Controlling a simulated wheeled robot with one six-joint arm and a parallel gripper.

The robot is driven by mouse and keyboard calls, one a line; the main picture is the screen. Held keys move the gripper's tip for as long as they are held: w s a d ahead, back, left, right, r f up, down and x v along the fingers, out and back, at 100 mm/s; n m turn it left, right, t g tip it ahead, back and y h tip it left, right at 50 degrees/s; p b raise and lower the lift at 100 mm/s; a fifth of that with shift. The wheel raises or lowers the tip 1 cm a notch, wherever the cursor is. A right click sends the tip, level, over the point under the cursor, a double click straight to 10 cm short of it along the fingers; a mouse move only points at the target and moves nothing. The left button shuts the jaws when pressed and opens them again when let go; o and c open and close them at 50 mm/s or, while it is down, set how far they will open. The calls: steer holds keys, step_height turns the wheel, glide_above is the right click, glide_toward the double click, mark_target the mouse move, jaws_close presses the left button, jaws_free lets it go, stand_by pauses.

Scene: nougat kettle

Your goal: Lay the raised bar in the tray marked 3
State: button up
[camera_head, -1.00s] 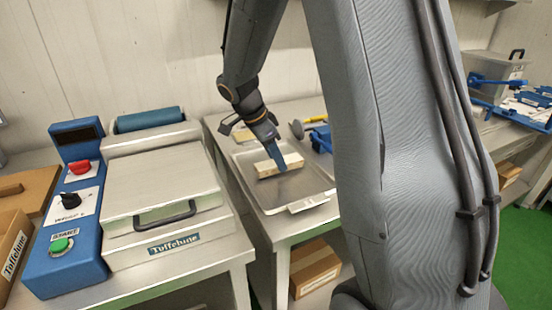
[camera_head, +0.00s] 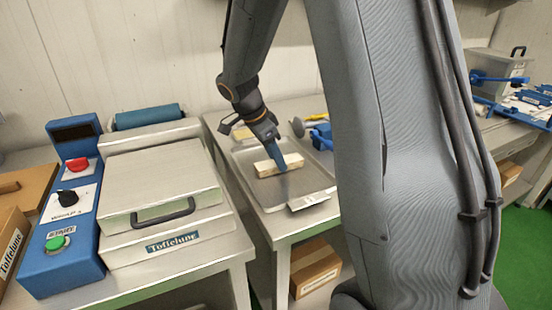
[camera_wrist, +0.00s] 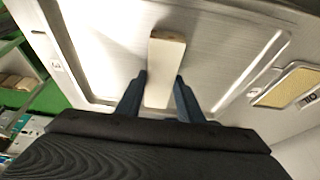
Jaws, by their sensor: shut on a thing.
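A pale cream bar (camera_head: 267,169) lies between the fingers of my gripper (camera_head: 281,168), over the floor of a shallow metal tray (camera_head: 322,184). In the wrist view the bar (camera_wrist: 166,52) sits between the two blue fingers of my gripper (camera_wrist: 161,76), which is shut on it. The bar sticks out beyond the fingertips. The same tray (camera_wrist: 108,60) is below, with a small tag (camera_wrist: 55,65) at its edge that seems to read 3. I cannot tell whether the bar touches the tray floor.
A yellow pad (camera_wrist: 292,85) with a label like OIL lies beside the tray. Blue-handled tools (camera_head: 321,137) stand behind it to the right. A metal machine with a lid (camera_head: 160,182) and a blue control box (camera_head: 66,235) stand left. A cardboard box (camera_head: 315,270) is on the lower shelf.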

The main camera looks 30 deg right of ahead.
steer(key=o, duration=1.6)
steer(key=shift+r, duration=0.1)
steer(key=shift+r+p, duration=2.15)
steer(key=shift+r, duration=1.8)
steer(key=shift+s+f, duration=0.1)
steer(key=shift+s, duration=0.05)
